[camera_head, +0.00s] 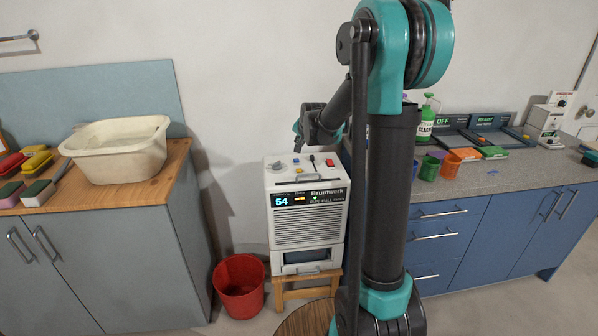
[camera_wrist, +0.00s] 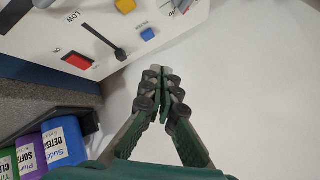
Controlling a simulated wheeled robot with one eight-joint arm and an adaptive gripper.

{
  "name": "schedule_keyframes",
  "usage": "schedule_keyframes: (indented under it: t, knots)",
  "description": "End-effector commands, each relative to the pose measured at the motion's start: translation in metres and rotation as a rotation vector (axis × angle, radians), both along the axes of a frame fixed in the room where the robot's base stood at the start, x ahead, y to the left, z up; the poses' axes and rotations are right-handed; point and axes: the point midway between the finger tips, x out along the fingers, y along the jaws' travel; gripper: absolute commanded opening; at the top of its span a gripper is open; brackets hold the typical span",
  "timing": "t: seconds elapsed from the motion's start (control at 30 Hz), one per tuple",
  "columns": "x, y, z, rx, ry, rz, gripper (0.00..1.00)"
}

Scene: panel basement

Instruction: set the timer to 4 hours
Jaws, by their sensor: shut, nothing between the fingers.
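A white Brumwerk appliance (camera_head: 308,212) with a display reading 54 stands between the counters. Its sloped top carries several controls. In the wrist view, the top panel (camera_wrist: 40,32) shows a red switch (camera_wrist: 77,62), a black lever (camera_wrist: 100,38) with "LOW" beside it, a blue button (camera_wrist: 147,34) and a yellow knob (camera_wrist: 125,7). A dial at the top edge is cut off. I cannot tell which control is the timer. My gripper (camera_wrist: 162,76) is shut and empty, its tips beside the panel edge near the blue button, apparently touching nothing. In the head view its fingertips are not clear.
The appliance stands on a wooden stool (camera_head: 287,293). A red bucket (camera_head: 239,287) is at its left. A cabinet (camera_head: 88,262) with a white basin (camera_head: 117,150) is further left. A blue-fronted counter (camera_head: 480,235) with bottles and cups is right.

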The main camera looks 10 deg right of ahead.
Motion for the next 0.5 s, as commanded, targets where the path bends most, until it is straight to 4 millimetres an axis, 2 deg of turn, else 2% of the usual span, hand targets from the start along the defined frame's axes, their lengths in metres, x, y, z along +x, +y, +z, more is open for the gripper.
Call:
schedule_keyframes:
  t: [0.27, 0.5]
  knots:
    - [0.000, 0.000, -0.012, -0.001, 0.000, 0.001, 0.00]
    - [0.000, 0.000, -0.043, -0.001, 0.000, 0.001, 0.00]
